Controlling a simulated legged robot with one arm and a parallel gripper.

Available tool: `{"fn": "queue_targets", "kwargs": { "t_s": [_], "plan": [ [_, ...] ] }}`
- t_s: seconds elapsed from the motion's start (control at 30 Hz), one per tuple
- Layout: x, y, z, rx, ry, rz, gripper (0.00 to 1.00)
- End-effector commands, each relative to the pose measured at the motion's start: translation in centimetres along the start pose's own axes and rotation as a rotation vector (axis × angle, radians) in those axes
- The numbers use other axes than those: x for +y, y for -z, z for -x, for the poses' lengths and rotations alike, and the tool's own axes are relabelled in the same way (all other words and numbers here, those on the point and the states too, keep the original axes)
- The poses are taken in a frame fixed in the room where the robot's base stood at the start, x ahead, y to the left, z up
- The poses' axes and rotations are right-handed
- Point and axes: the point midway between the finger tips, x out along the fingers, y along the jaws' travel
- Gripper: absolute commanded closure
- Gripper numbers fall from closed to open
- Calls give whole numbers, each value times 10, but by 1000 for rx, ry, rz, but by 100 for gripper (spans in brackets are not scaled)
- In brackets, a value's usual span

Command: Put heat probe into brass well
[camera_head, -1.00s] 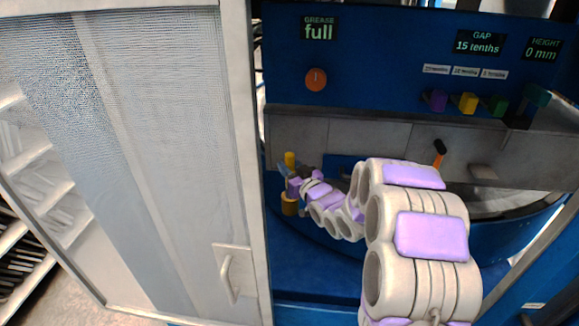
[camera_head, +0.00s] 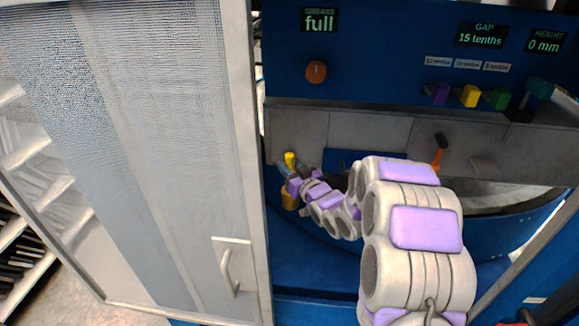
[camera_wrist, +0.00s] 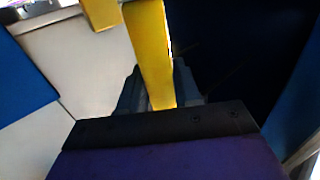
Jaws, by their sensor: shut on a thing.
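A yellow heat probe (camera_head: 290,160) stands roughly upright at my gripper (camera_head: 285,172), at the far end of my arm in the head view. In the wrist view the yellow probe (camera_wrist: 150,50) runs down between the grey fingers of my gripper (camera_wrist: 158,90), which is shut on it. The probe's lower end is hidden behind the gripper body. A brass-coloured cylinder (camera_head: 288,200), which looks like the brass well, shows just below my gripper, partly covered by my arm. I cannot tell whether the probe touches it.
A mesh-panelled door (camera_head: 150,150) with a handle (camera_head: 229,272) stands close on the left. A blue panel behind carries an orange knob (camera_head: 316,72), coloured blocks (camera_head: 470,96) and displays. An orange-handled tool (camera_head: 439,155) sits by the round basin (camera_head: 500,195) on the right.

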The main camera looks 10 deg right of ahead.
Motion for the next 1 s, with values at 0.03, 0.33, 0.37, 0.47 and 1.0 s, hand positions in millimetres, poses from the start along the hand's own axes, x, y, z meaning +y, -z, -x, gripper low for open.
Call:
{"fn": "queue_targets", "kwargs": {
  "t_s": [0.03, 0.33, 0.37, 0.47, 1.0],
  "plan": [
    [0, -2, 0, 0, 0, 0, 100],
    [0, -8, 0, 0, 0, 0, 100],
    [0, -9, 0, 0, 0, 0, 100],
    [0, -11, 0, 0, 0, 0, 100],
    [0, -14, 0, 1, 0, 0, 37]
  ]
}}
